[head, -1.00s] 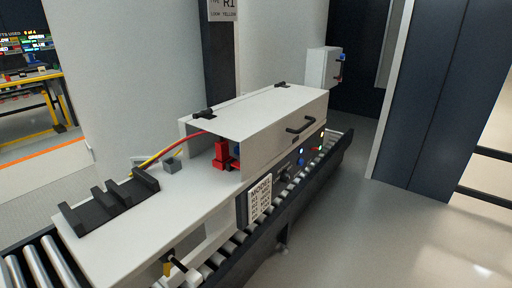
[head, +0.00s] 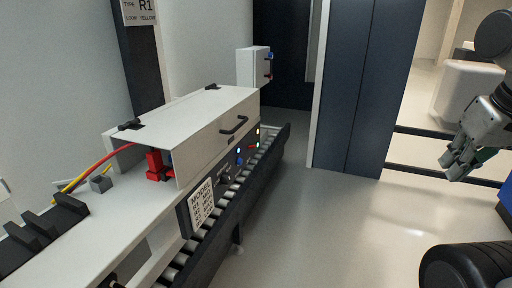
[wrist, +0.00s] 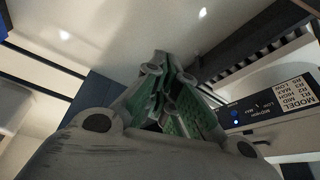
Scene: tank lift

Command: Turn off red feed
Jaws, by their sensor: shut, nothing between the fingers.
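A white wall box (head: 254,67) hangs at the back of the head view. A small blue part (head: 270,57) and a small red part (head: 268,76) show on its right side; their exact positions are too small to tell. A red block (head: 154,165) sits under the open end of the white hooded unit (head: 190,128), with a red cable (head: 101,160) running left from it. My gripper (head: 455,168) is at the right edge of the head view, far from all of these. In the wrist view my gripper (wrist: 160,62) is shut and empty.
A dark blue cabinet (head: 365,85) stands behind. Open floor (head: 330,225) lies between conveyor and arm.

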